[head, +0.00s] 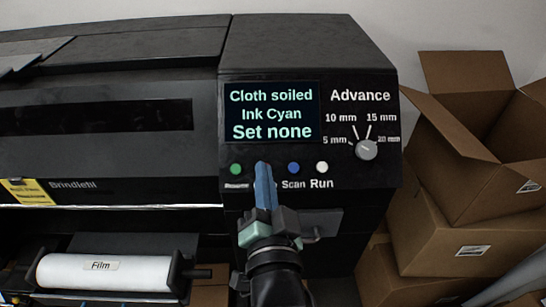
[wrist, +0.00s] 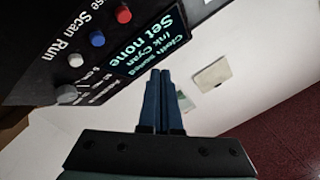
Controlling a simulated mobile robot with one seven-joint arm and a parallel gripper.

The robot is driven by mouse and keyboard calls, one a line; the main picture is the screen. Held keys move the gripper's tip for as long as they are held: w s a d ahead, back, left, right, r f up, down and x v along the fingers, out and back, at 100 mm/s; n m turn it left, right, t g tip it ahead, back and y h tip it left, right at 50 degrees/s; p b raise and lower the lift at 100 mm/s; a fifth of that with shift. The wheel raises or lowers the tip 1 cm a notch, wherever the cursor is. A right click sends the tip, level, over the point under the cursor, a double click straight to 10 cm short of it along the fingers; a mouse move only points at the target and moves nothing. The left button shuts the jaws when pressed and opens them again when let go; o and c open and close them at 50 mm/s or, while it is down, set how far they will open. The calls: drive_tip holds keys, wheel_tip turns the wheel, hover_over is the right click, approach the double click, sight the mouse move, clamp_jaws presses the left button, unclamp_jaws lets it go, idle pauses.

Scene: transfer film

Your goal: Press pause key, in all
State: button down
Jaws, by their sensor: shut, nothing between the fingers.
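The printer's control panel (head: 340,185) has a row of round keys. In the wrist view a red key (wrist: 124,14) sits by a label cut off to end in "se". In the head view my gripper (head: 262,165) covers that place, between the green key (head: 235,169) and the blue Scan key (head: 293,168). My blue fingers are shut and empty, pointing at the panel; they also show in the wrist view (wrist: 160,72). Whether the tips touch the panel cannot be told. The screen (head: 271,112) reads "Cloth soiled, Ink Cyan, Set none".
A white Run key (head: 322,167) is right of Scan. An Advance knob (head: 366,150) with mm marks is above right. A film roll (head: 104,272) lies at lower left. Cardboard boxes (head: 440,235) are stacked at right.

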drive_tip(key=shift+s+a, duration=0.1)
drive_tip(key=shift+a, duration=0.05)
drive_tip(key=w+f+b, duration=0.5)
drive_tip(key=w+f, duration=0.1)
drive_tip(key=shift+w, duration=0.2)
idle(0.3)
drive_tip(key=shift+f+b, duration=0.1)
drive_tip(key=shift+b, duration=0.2)
idle(1.6)
drive_tip(key=shift+w+f, duration=0.25)
drive_tip(key=shift+w, duration=0.05)
drive_tip(key=shift+w+f+b, duration=0.3)
drive_tip(key=shift+f+b, duration=0.05)
drive_tip(key=shift+b, duration=0.15)
idle(0.6)
idle(0.4)
drive_tip(key=shift+s+r+p, duration=0.6)
drive_tip(key=shift+s+p, duration=0.05)
drive_tip(key=shift+p, duration=0.05)
